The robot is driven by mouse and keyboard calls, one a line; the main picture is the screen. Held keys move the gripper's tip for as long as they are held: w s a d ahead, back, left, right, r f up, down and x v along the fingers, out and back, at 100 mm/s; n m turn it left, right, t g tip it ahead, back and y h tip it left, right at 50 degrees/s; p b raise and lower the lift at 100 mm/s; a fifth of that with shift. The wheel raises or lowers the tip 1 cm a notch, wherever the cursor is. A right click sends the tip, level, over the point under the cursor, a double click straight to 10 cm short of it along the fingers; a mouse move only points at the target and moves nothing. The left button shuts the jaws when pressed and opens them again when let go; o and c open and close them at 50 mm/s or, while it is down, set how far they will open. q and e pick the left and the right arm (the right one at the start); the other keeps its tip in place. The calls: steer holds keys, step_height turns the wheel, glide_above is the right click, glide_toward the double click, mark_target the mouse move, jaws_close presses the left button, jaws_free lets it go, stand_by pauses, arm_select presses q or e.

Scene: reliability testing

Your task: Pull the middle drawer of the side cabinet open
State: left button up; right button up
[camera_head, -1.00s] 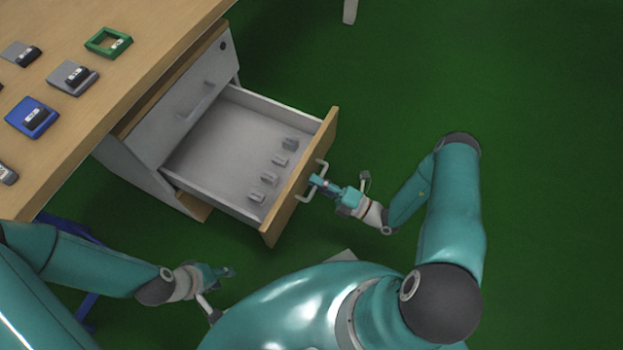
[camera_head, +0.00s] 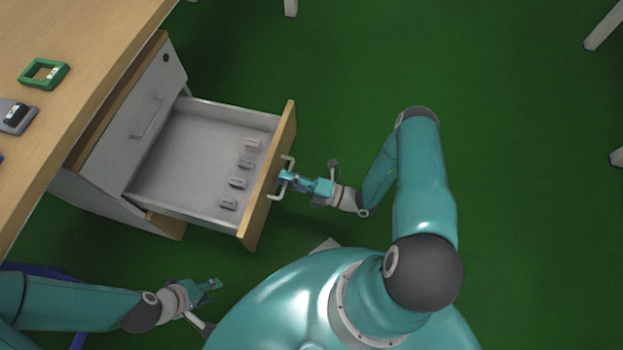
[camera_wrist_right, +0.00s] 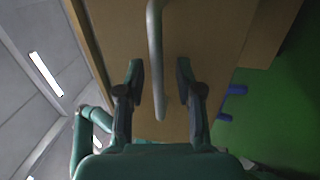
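The side cabinet (camera_head: 95,205) stands partly under the wooden table at the left. Its open drawer (camera_head: 185,150) is pulled well out below a closed drawer front (camera_head: 135,115). The open drawer has a wooden front (camera_head: 268,180) and a pale bar handle (camera_head: 273,195). My right gripper (camera_head: 285,180) is at this handle. In the right wrist view its two fingers (camera_wrist_right: 160,95) stand apart on either side of the handle bar (camera_wrist_right: 156,50), with visible gaps. My left gripper (camera_head: 214,284) is low at the left, away from the cabinet; its finger gap is unclear.
Several small grey blocks (camera_head: 237,183) lie in the open drawer. The table (camera_head: 90,60) carries a green square frame (camera_head: 44,74) and a grey block (camera_head: 15,116). Green floor (camera_head: 520,200) is clear at the right, with pale legs (camera_head: 603,25) at the far right edge.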

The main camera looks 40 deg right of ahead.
steer(key=v, duration=1.1)
steer(key=shift+s+d+f, duration=0.15)
steer(key=shift+s, duration=0.2)
